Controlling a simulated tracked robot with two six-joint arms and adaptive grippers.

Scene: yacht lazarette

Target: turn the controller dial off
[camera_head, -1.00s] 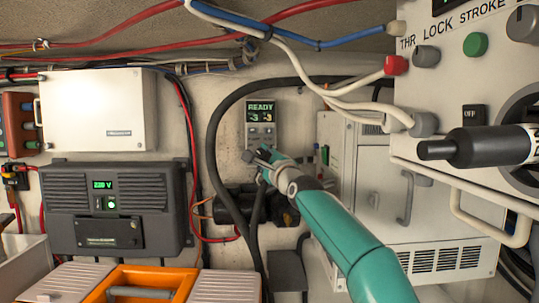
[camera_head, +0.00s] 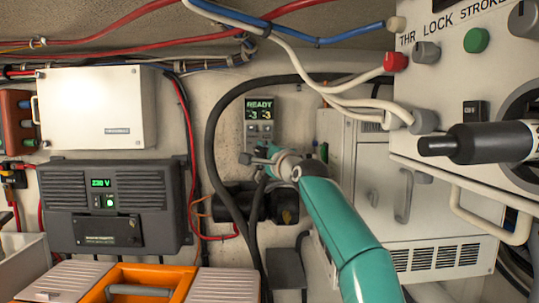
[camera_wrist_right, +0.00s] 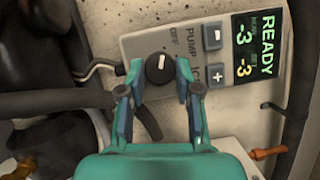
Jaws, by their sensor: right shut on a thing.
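The controller (camera_head: 259,112) is a grey wall unit with a green display reading READY, -3 and -3. In the wrist view its black dial (camera_wrist_right: 158,67) has a white pointer mark pointing roughly up, near the OFF lettering. PUMP and ICE are also printed beside it. My right gripper (camera_wrist_right: 159,78) has its fingers on either side of the dial and is shut on it. In the head view the right gripper (camera_head: 256,157) is at the controller's lower end and hides the dial. My left gripper is not in view.
A black hose (camera_head: 213,135) arches around the controller. A grey 230 V unit (camera_head: 115,205) and a white box (camera_head: 98,110) are to the left. A white cabinet (camera_head: 440,215) and a control panel (camera_head: 450,75) are on the right. An orange toolbox (camera_head: 140,275) is below.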

